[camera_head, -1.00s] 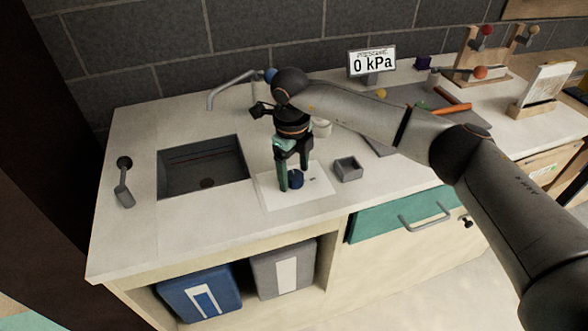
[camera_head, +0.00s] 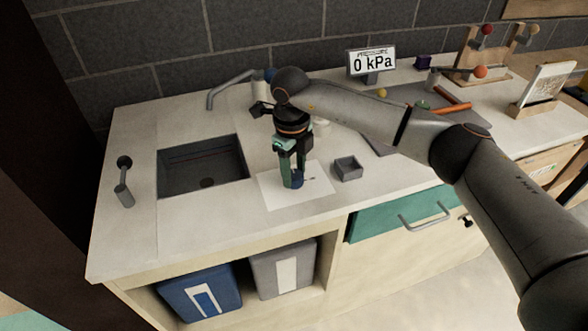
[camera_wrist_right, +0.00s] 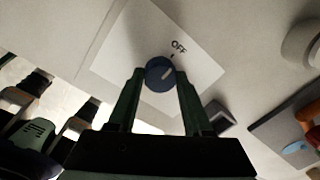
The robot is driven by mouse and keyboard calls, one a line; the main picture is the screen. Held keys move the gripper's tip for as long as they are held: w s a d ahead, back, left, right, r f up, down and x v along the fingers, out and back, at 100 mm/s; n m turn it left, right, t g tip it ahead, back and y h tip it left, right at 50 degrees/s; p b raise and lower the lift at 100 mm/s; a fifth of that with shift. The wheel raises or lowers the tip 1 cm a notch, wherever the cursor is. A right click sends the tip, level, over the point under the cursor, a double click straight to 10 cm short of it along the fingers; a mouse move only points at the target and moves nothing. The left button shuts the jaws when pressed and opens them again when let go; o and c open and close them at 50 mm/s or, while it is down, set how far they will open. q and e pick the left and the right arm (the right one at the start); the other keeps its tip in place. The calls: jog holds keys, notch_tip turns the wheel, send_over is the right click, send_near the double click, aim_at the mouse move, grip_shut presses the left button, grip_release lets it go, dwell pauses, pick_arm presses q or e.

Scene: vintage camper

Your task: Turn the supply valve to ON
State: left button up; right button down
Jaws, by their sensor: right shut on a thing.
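The supply valve is a dark blue round knob (camera_head: 297,181) on a white plate (camera_head: 275,197) on the counter, right of the sink. The word OFF and a small dark tick are printed on the plate (camera_wrist_right: 125,50) just above the knob; no ON label is readable. My right gripper (camera_head: 291,180) reaches down over the knob, and its two green fingers are shut on the knob's opposite sides.
A display (camera_head: 371,62) at the back reads 0 kPa. A small grey open box (camera_head: 348,168) stands close right of the plate. The sink (camera_head: 203,167) and its tap (camera_head: 230,85) are on the left. Bare counter lies in front of the plate.

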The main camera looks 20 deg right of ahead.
jog(key=m, duration=0.4)
jog(key=shift+w+m, duration=0.1)
jog(key=shift+m, duration=0.2)
jog(key=m, duration=0.4)
jog(key=shift+m, duration=0.3)
jog(key=m, duration=0.4)
jog(key=shift+r+m+g, duration=0.1)
jog(key=shift+m+g, duration=0.2)
jog(key=shift+g, duration=0.1)
jog(key=shift+d+m+p, duration=0.1)
jog(key=shift+m+p, duration=0.55)
jog(key=shift+m, duration=1.45)
jog(key=shift+c, duration=1.6)
grip_release()
